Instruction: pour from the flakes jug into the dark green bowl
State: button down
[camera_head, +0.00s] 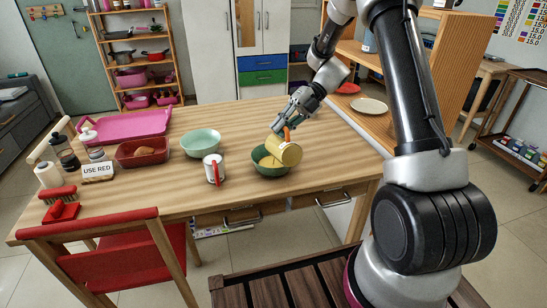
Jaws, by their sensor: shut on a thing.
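The flakes jug (286,152) is yellow and tilted over the dark green bowl (268,173), its mouth facing down and left. My gripper (287,127) is shut on the jug from above, near an orange part that looks like its handle. The dark green bowl stands upright on the table near the front edge. Yellowish contents show at the jug's mouth and over the bowl; I cannot tell clearly how much lies in the bowl. The jug hides the bowl's right rear part.
A white and red mug (213,169) stands left of the bowl. A light green bowl (202,142), a dark red tray (144,151) and a "USE RED" sign (98,171) are farther left. A red chair (120,255) is at the front left. The table's back right is clear.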

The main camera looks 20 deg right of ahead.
jog(key=shift+w+a+r+g, duration=0.15)
jog(key=shift+w+g, duration=0.15)
jog(key=shift+w, duration=0.15)
jog(key=shift+w+r+m, duration=0.1)
jog(key=shift+w+m, duration=0.2)
jog(key=shift+m, duration=0.1)
dwell(1.0)
